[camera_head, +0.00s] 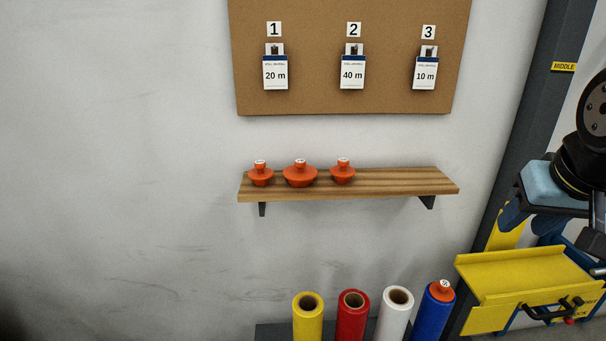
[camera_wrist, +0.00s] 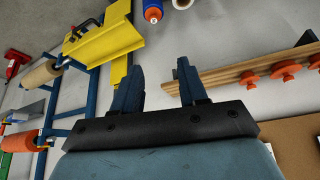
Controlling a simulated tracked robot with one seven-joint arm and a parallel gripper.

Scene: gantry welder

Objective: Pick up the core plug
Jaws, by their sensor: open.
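Three orange core plugs with white-labelled knobs stand in a row on the wooden shelf (camera_head: 400,182): left (camera_head: 260,176), middle (camera_head: 300,175), right (camera_head: 342,173). The middle one is the widest. Another orange core plug (camera_head: 442,291) sits in the top end of the blue roll (camera_head: 431,318); it also shows in the wrist view (camera_wrist: 153,14). My gripper (camera_wrist: 160,86) is open and empty, its two dark blue fingers apart. In the wrist view the shelf (camera_wrist: 222,78) and its plugs (camera_wrist: 285,71) lie to the right of the fingers. No plug is between them.
Yellow (camera_head: 308,320), red (camera_head: 352,321) and white (camera_head: 394,316) rolls stand upright below the shelf, open-topped. A yellow tray (camera_head: 525,275) on a blue frame and a dark post (camera_head: 535,110) are at the right. A corkboard (camera_head: 315,70) with numbered cards hangs above the shelf.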

